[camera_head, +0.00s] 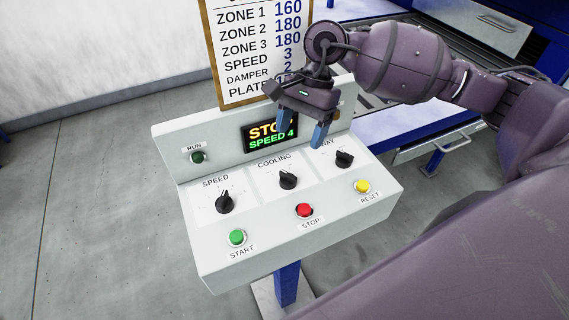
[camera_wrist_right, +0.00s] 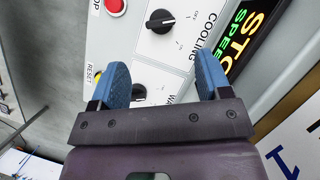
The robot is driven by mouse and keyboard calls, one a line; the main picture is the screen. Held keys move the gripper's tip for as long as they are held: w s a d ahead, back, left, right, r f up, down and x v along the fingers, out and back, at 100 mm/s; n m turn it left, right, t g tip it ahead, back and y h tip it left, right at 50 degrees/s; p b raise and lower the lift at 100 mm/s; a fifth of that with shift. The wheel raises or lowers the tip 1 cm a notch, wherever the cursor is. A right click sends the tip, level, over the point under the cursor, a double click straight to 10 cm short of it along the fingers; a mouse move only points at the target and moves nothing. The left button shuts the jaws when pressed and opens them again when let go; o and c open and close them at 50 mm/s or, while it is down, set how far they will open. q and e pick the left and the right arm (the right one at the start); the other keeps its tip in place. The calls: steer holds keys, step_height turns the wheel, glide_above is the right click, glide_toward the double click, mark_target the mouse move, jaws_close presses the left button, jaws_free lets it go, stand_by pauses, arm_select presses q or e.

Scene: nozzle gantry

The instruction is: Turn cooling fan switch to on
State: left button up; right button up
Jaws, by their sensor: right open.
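The cooling fan switch is a black rotary knob (camera_head: 288,180) below the COOLING label, in the middle of the white control panel (camera_head: 225,268). In the right wrist view the same knob (camera_wrist_right: 160,21) lies beyond the fingertips, near the top. My right gripper (camera_head: 302,131) is open and empty above the panel, behind and a little right of the COOLING knob, apart from it. Its blue fingers show in the right wrist view (camera_wrist_right: 163,78), with another black knob (camera_wrist_right: 138,92) partly hidden between them. My left gripper is not in view.
The SPEED knob (camera_head: 224,202) is to the left and another knob (camera_head: 345,159) to the right. Green START (camera_head: 237,237), red STOP (camera_head: 304,210) and yellow RESET (camera_head: 362,186) buttons line the front. The display (camera_head: 268,133) reads SPEED 4. A sign (camera_head: 256,50) stands behind.

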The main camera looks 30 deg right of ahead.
mark_target(288, 174)
steer(key=p+x, duration=0.1)
steer(key=x, duration=0.8)
steer(key=shift+s+a+f, duration=0.1)
steer(key=shift+f, duration=0.1)
steer(key=c, duration=0.9)
